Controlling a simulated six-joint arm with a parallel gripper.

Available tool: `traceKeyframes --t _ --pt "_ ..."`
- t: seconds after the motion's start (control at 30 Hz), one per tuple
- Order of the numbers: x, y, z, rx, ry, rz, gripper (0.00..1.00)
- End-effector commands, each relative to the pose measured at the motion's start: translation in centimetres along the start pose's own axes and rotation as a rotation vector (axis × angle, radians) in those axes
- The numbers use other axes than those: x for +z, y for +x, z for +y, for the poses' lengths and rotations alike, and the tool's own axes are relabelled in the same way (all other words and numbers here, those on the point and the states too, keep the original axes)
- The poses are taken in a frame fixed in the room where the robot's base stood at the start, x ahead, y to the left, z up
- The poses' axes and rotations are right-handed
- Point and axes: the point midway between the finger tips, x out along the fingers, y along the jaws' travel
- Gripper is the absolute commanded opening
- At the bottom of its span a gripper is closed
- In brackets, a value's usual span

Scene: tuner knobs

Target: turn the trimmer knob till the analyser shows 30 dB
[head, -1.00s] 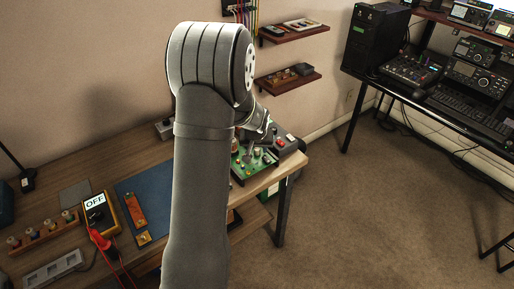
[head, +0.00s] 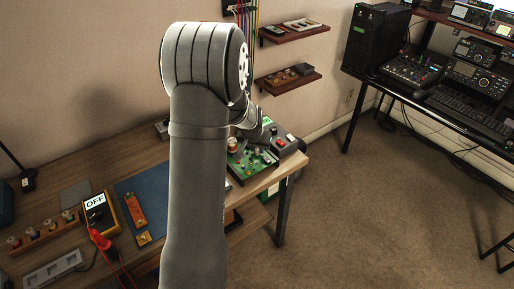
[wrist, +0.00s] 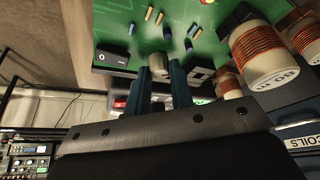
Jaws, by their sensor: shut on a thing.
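The trimmer knob (wrist: 156,62), a short grey cylinder, shows in the wrist view between the blue fingers of my gripper (wrist: 160,77). My gripper is shut on it, with the fingers at its left and right sides. The knob stands on the green circuit board (wrist: 205,50). In the head view the board (head: 240,170) lies near the right end of the bench, and my arm hides the knob. A dark box with red buttons (head: 281,143), perhaps the analyser, stands behind the board. A bright green patch (head: 266,121) shows beside it; I cannot read any number.
Copper-wound coils (wrist: 255,55) stand right of the knob in the wrist view, close to the right finger. A black rocker switch (wrist: 113,54) is left of it. A yellow meter reading OFF (head: 97,211) and a blue mat (head: 130,190) lie on the left bench.

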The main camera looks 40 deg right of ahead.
Motion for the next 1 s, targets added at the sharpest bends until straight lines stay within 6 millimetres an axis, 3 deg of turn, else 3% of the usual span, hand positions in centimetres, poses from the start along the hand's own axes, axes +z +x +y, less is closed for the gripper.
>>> traceKeyframes --t 0.27,0.3,0.4,0.77,1.0 --pt "0.1 0.0 0.0 0.001 0.0 -0.002 0.0" --pt "0.1 0.0 0.0 0.001 0.0 -0.002 0.27" --pt "0.1 0.0 0.0 0.001 0.0 -0.002 0.42" --pt "0.0 -0.4 0.0 0.0 0.0 0.0 0.42" --pt "-0.1 -3.9 0.0 0.0 0.0 0.003 0.42"
